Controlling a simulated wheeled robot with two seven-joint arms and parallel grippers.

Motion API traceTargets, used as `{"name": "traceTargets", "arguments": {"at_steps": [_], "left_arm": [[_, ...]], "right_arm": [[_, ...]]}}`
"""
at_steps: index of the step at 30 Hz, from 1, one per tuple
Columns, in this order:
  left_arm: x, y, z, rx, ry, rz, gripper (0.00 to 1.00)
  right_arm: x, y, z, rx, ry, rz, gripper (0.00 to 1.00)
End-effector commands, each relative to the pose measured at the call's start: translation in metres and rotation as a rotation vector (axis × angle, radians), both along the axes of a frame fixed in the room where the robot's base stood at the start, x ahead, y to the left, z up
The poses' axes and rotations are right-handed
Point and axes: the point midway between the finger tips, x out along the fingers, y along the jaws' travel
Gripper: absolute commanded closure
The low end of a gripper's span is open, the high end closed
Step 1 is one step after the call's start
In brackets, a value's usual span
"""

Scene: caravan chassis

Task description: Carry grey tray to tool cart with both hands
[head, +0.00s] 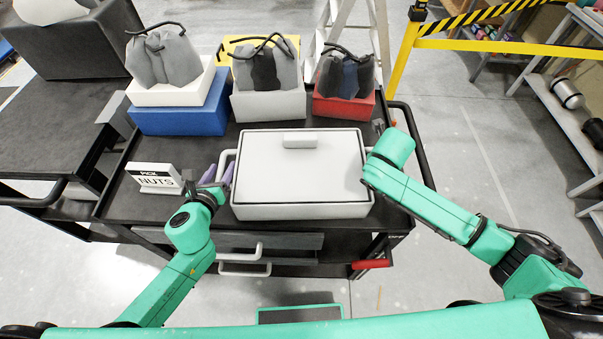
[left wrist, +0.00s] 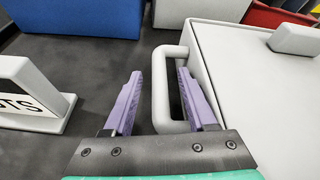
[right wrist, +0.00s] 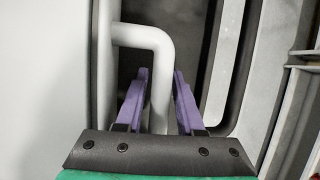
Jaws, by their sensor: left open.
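The grey tray (head: 301,209), a lidded box with a raised lid grip, sits on the black tool cart (head: 120,205). Its left handle (left wrist: 163,95) runs between the fingers of my left gripper (left wrist: 160,75), which is open with a gap beside the bar. In the head view the left gripper (head: 219,174) is at the tray's left side. The tray's right handle (right wrist: 160,75) passes between the fingers of my right gripper (right wrist: 160,73); the gaps are narrow and contact is unclear. In the head view my right wrist hides that gripper.
A NUTS sign (head: 155,178) stands left of the tray. Blue (head: 182,116), grey (head: 268,105) and red (head: 344,108) bins with bags stand behind it. A separate dark surface (head: 55,125) lies to the left.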

Motion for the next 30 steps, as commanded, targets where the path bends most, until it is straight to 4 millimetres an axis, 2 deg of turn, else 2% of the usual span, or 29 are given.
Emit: {"name": "traceTargets", "arguments": {"at_steps": [4,6,7,8,9,30], "left_arm": [[-0.0003,-0.0001,0.0000,-0.001,0.000,0.000,0.43],[-0.0004,0.0000,0.0001,-0.001,0.000,0.000,0.70],[-0.0004,0.0000,0.0002,-0.001,0.000,0.000,0.81],[-0.0004,0.0000,0.0002,-0.001,0.000,0.000,0.93],[-0.0005,0.0001,0.0002,-0.001,0.000,0.000,1.00],[-0.0006,0.0000,0.0000,-0.001,0.000,0.000,1.00]], "right_arm": [[-0.0002,0.0000,0.0001,0.000,0.000,0.000,0.63],[-0.0002,0.0000,0.0003,0.000,0.000,0.000,0.90],[-0.0001,0.0000,0.0003,0.000,0.000,0.000,1.00],[-0.0002,0.0000,0.0004,0.000,0.000,0.000,1.00],[-0.0002,0.0000,0.0004,0.000,0.000,-0.001,1.00],[-0.0002,-0.0002,0.0004,-0.001,0.001,-0.001,1.00]]}}
